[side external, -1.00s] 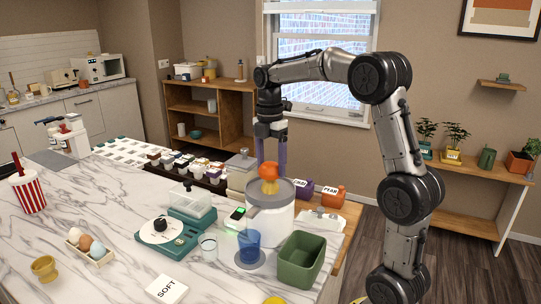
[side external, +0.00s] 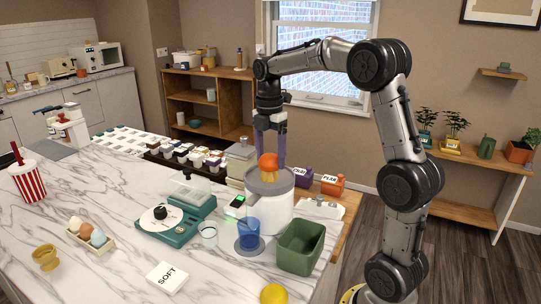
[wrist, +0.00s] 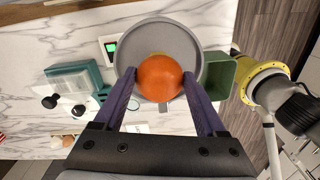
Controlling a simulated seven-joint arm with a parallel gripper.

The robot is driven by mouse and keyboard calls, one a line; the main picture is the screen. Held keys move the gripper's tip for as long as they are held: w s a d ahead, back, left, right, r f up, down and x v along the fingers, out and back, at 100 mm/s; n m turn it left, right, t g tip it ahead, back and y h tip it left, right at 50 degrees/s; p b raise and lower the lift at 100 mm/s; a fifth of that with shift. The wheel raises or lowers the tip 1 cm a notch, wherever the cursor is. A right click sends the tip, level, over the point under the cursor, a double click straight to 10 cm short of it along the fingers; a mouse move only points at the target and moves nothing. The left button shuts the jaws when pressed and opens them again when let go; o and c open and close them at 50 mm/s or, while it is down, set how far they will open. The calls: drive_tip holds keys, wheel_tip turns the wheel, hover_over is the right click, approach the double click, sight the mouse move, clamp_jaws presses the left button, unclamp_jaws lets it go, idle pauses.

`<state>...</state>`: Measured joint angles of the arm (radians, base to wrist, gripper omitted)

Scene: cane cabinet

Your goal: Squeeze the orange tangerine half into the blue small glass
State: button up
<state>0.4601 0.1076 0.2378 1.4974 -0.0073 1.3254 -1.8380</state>
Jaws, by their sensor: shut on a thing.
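My gripper (side external: 269,149) is shut on the orange tangerine half (side external: 267,161). In the wrist view the tangerine half (wrist: 159,77) sits between the two purple fingers. It is over the middle of the white juicer (side external: 265,205), just above or on its yellowish cone (side external: 268,176); I cannot tell whether they touch. The round grey juicer top (wrist: 160,38) shows around it in the wrist view. The blue small glass (side external: 249,234) stands upright on a grey round base in front of the juicer. Whether liquid is in it is unclear.
A green bin (side external: 300,250) stands right of the blue glass. A clear glass (side external: 209,236), a teal kitchen scale (side external: 168,226) and a green-lit device (side external: 235,205) are on the left. A yellow fruit (side external: 273,293) lies at the front. The marble counter's left middle (side external: 110,200) is clear.

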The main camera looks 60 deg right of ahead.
drive_tip(key=shift+f, duration=0.8)
idle(2.5)
idle(0.7)
drive_tip(key=shift+r, duration=3.05)
